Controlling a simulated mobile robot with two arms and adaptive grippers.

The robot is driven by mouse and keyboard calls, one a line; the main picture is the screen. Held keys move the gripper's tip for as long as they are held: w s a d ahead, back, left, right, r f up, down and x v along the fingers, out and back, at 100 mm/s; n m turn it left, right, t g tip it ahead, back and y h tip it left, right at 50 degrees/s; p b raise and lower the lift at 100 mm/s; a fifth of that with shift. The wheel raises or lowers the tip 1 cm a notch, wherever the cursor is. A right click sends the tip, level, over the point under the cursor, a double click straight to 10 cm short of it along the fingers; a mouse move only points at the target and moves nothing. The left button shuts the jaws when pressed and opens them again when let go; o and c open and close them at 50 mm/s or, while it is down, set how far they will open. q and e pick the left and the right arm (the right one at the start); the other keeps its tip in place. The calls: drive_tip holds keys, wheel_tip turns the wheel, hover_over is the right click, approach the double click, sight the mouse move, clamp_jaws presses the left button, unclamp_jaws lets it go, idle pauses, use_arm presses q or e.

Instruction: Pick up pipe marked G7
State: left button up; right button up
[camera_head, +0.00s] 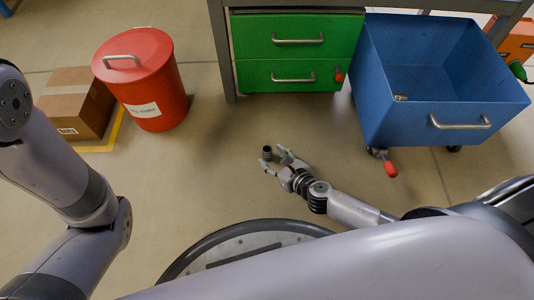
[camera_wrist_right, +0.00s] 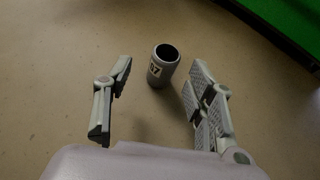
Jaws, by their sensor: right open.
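In the head view the pipe (camera_head: 267,153) is small and dark, just beyond my right fingertips. My right gripper (camera_head: 273,160) is open; in the right wrist view its fingers (camera_wrist_right: 165,85) are spread to the left and right of the pipe's near side, with a gap on both sides. My left arm shows at the left of the head view, but its gripper is out of view.
A red lidded bin (camera_head: 143,85) and a cardboard box (camera_head: 76,103) stand at the left. A green drawer cabinet (camera_head: 292,55) stands behind the pipe. A blue wheeled cart (camera_head: 400,120) with a small object inside stands at the right. The floor around the pipe is clear.

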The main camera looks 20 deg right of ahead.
sight(270, 154)
drive_tip(key=x, duration=0.1)
drive_tip(key=b+x, duration=0.2)
drive_tip(key=x, duration=0.1)
drive_tip(key=shift+w+d, duration=0.15)
drive_tip(key=shift+d, duration=0.1)
drive_tip(key=shift+w+a+f+b, duration=0.15)
drive_tip(key=shift+w+b, duration=0.15)
drive_tip(key=shift+w, duration=0.05)
drive_tip(key=shift+c, duration=0.5)
clamp_jaws()
